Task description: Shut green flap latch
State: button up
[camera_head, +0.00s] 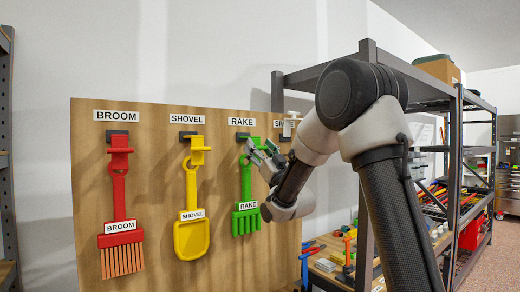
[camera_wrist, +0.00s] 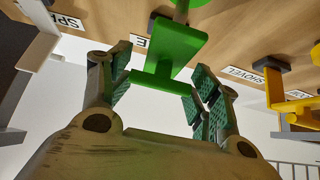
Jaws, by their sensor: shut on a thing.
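The green flap latch (camera_head: 253,141) is on the wooden board under the RAKE label, partly hidden by my gripper (camera_head: 262,153) in the head view. The green toy rake (camera_head: 246,188) hangs below it. In the wrist view the latch (camera_wrist: 180,42) is large at top centre, and its lower part reaches between the green-padded fingers of my gripper (camera_wrist: 164,92). The fingers are shut on the flap. Whether the flap is fully raised or lowered is hard to tell.
The red broom (camera_head: 120,205) and yellow shovel (camera_head: 191,215) hang left of the rake under matching latches. A white latch (camera_head: 290,126) under the SPADE label is close on the right. A dark steel shelf rack (camera_head: 365,200) stands right of the board, behind my arm.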

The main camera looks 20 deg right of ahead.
jog(key=o, duration=1.5)
jog(key=shift+w+a+f, duration=0.1)
jog(key=shift+w+f, duration=0.05)
jog(key=shift+f, duration=0.15)
jog(key=shift+r, duration=0.15)
jog(key=v, duration=1.2)
